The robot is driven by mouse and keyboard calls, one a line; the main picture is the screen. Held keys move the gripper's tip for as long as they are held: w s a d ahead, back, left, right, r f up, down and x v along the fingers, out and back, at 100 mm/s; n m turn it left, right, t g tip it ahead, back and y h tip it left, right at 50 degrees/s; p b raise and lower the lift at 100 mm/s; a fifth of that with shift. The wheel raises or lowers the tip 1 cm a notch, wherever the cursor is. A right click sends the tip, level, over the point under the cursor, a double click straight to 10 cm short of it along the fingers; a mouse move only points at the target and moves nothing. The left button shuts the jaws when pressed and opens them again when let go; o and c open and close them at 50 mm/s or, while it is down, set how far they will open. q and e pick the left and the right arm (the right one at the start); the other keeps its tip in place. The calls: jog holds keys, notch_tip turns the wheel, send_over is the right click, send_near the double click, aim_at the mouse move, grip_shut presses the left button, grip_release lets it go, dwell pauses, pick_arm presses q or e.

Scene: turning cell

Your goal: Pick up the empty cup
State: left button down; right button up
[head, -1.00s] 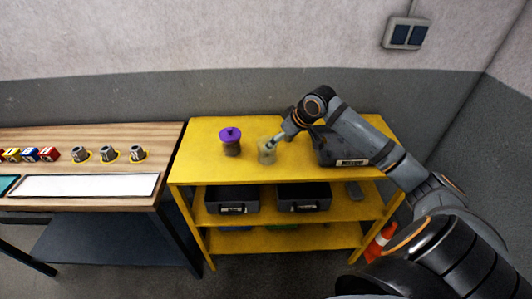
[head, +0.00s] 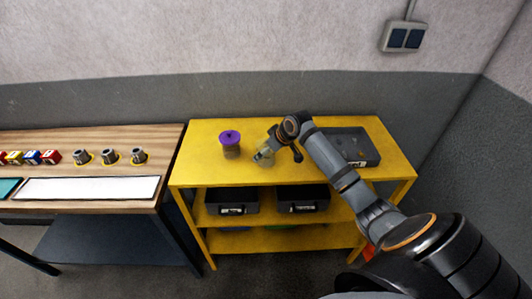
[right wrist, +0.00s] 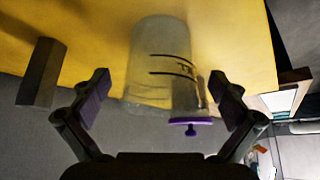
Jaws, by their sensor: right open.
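The empty cup (head: 262,160) is clear and stands on the yellow shelf's top, partly hidden by my right gripper (head: 271,150). In the right wrist view the clear cup (right wrist: 157,55) shows between the spread fingers of my right gripper (right wrist: 160,88), with a gap on the left side. I cannot tell how deep it sits between them. A second cup with a purple lid (head: 230,136) stands to its left; its lid also shows in the right wrist view (right wrist: 191,121), near the right finger. My left gripper is not in view.
A dark grey tray (head: 368,160) lies on the right of the yellow shelf's top (head: 205,172). Two dark bins (head: 232,200) sit on the shelf below. A wooden bench (head: 60,140) with metal parts and small blocks stands at left.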

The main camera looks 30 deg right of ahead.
jog(key=shift+w+a+f, duration=0.1)
jog(key=shift+w+f, duration=0.3)
jog(key=shift+f, duration=0.1)
jog(key=shift+s, duration=0.15)
jog(key=shift+c, duration=1.4)
jog(key=c, duration=1)
jog(key=shift+r, duration=0.1)
jog(key=shift+r+b, duration=0.4)
jog(key=shift+r, duration=0.1)
jog(key=s+r+p, duration=0.4)
jog(key=p, duration=0.1)
jog(key=s+r+p, duration=0.4)
jog(key=s+p, duration=0.1)
jog(key=s+r+p, duration=0.4)
jog(key=s+p, duration=0.1)
jog(key=shift+a+p, duration=0.2)
jog(key=shift+p, duration=0.15)
